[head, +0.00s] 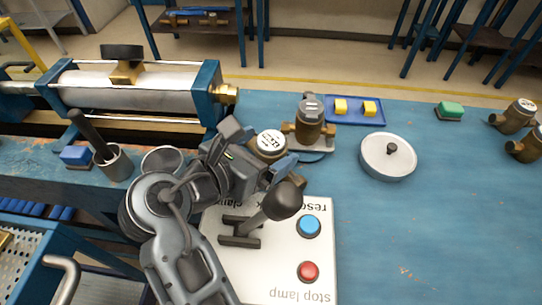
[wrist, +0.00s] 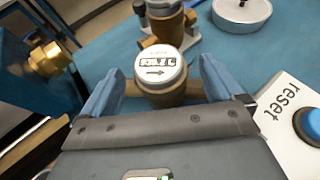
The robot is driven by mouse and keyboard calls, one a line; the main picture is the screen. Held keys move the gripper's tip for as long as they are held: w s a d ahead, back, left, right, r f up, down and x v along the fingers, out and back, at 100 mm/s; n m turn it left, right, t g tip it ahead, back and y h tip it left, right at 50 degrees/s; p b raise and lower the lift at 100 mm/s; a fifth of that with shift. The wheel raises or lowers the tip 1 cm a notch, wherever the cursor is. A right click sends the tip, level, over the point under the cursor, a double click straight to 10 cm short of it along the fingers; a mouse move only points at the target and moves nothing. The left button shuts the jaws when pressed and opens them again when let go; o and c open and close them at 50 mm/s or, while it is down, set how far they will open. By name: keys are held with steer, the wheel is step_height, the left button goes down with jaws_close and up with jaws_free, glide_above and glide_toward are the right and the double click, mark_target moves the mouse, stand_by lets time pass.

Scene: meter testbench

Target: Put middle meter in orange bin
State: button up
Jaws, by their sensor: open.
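A brass meter with a white dial face (head: 269,144) stands on the bench just beyond my gripper (head: 258,168). In the wrist view this meter (wrist: 160,72) sits upright between the two blue fingers of my gripper (wrist: 161,80). The fingers are open, with one on each side of its body, and I cannot tell whether they touch it. A second brass meter (head: 309,120) stands behind it on a light plate. Two more meters (head: 514,116) (head: 526,145) lie at the far right. No orange bin shows in either view.
A control panel with blue (head: 308,226) and red (head: 308,271) buttons and a dark lever (head: 283,199) is close beside my arm. A round lidded pan (head: 388,156) stands to the right. A large cylinder rig (head: 140,90) fills the left. Bare bench lies to the right.

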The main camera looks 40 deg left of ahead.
steer(key=shift+c, duration=0.3)
jaws_close()
stand_by(0.5)
steer(key=shift+r, duration=0.1)
